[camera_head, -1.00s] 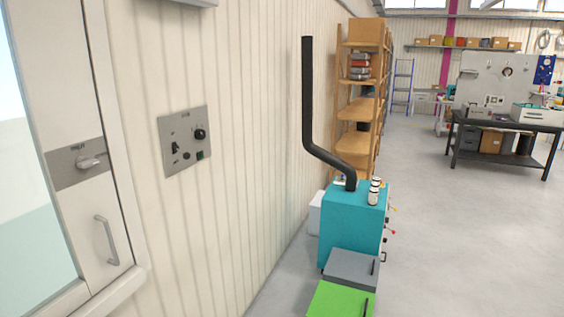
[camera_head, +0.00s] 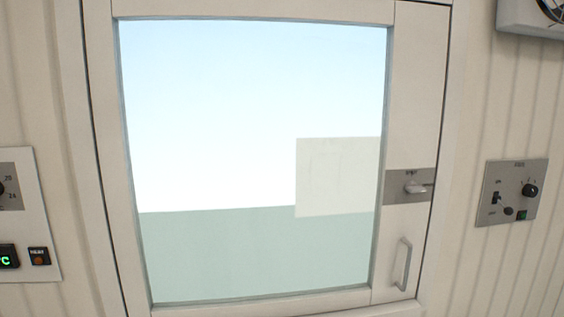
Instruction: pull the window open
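The window (camera_head: 250,110) fills the middle of the head view, with a pale frame and a large glass pane. It appears closed, its sash sitting in the frame. A small latch (camera_head: 415,188) sits on a grey plate on the right side of the sash. A grey vertical pull handle (camera_head: 403,264) is below it, near the lower right corner. Neither of my grippers shows in this view.
A control panel (camera_head: 511,192) with knobs is on the wall right of the window. Another panel (camera_head: 22,215) with a green display is at the left edge. A fan-like unit (camera_head: 535,18) juts out at the upper right. The floor is out of view.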

